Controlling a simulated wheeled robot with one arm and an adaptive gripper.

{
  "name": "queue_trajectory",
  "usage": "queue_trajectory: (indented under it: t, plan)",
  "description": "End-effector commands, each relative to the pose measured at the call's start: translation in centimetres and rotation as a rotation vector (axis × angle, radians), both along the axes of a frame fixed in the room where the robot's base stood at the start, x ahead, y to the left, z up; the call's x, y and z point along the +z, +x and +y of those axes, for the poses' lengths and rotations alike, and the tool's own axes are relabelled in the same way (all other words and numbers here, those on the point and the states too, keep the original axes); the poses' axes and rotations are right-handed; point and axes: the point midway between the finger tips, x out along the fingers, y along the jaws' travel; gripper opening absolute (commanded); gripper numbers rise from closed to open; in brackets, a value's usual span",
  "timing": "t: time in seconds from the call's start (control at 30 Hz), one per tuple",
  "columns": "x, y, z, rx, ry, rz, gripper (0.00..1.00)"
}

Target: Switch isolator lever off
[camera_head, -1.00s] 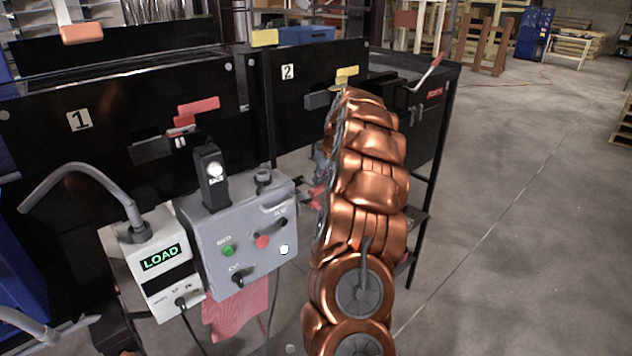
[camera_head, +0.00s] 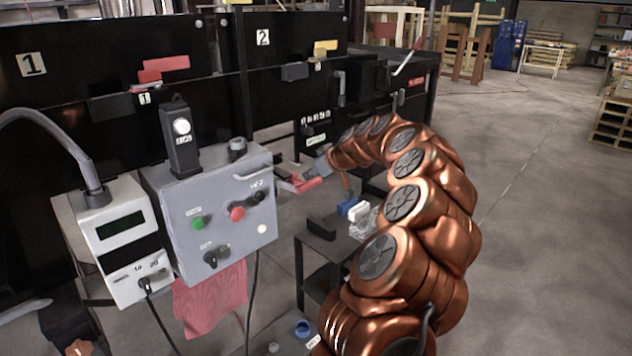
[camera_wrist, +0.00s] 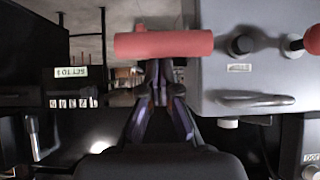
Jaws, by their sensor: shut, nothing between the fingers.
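The isolator lever's red handle (camera_head: 306,184) appears beside the right side of the grey control box (camera_head: 180,235). In the wrist view the red handle (camera_wrist: 163,44) lies crosswise just ahead of my fingertips, its right end overlapping the box edge. My gripper (camera_wrist: 158,88) is shut and empty, its tips pointing at the handle's middle. I cannot tell whether they touch it. In the head view my gripper (camera_head: 324,166) is small and partly hidden, close to the handle. The lever's pivot is not clear.
A white LOAD box (camera_head: 122,238) stands left of the control box. A pink cloth (camera_head: 210,300) hangs below. A low dark table (camera_head: 318,250) with small items stands under my arm. Black conveyor panels (camera_head: 200,60) stand behind. The floor at right is open.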

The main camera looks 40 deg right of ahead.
Motion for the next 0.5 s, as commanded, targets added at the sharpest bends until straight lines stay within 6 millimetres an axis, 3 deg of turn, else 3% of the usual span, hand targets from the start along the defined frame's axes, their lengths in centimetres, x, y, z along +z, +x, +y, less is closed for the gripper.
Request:
queue_trajectory:
  t: [0.03, 0.5]
  plan:
    - [-1.1, 0.0, 0.4, 0.006, 0.003, -0.024, 0.00]
    - [-4.6, -0.7, 0.5, 0.011, 0.002, -0.111, 0.00]
